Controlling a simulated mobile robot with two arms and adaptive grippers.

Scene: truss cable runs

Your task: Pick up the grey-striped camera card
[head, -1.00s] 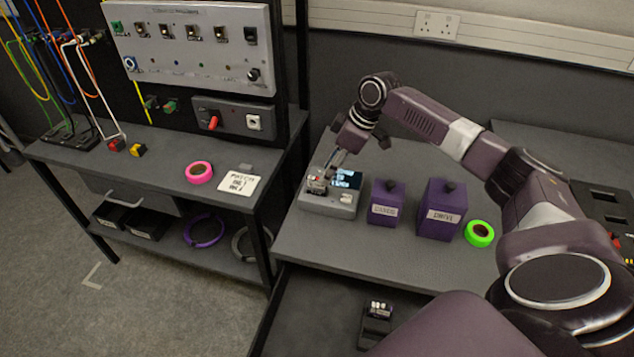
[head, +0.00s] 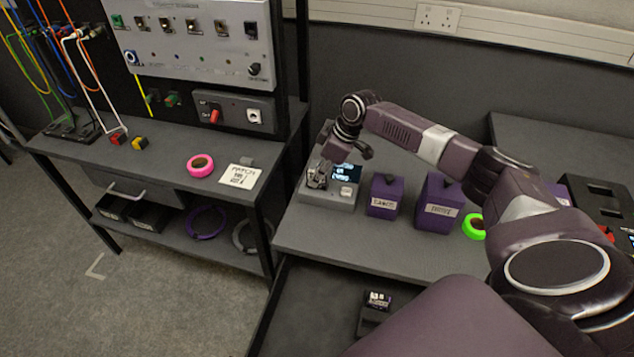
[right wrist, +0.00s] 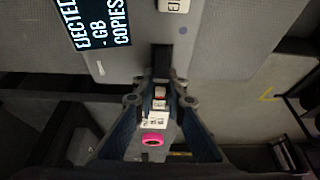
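My right gripper (head: 318,180) is at the left part of a grey card device (head: 328,197) with a lit screen. In the right wrist view, the fingertips (right wrist: 161,77) are close together beside the device (right wrist: 200,45). Small red and white pieces (right wrist: 160,98) show between the fingers. I cannot tell whether these are cards, nor whether the fingers grip anything. I cannot make out a grey stripe. A small dark holder (head: 372,318) with white-topped pieces stands on the lower surface. The device's screen (right wrist: 92,20) reads "EJECTED" and "COPIES". My left gripper is not in view.
Two purple boxes (head: 383,196) (head: 439,203) with labels and knobs stand right of the device. A green tape roll (head: 473,227) is beside them. The left bench carries a pink tape roll (head: 200,165) and a white sign (head: 239,176). The table front is clear.

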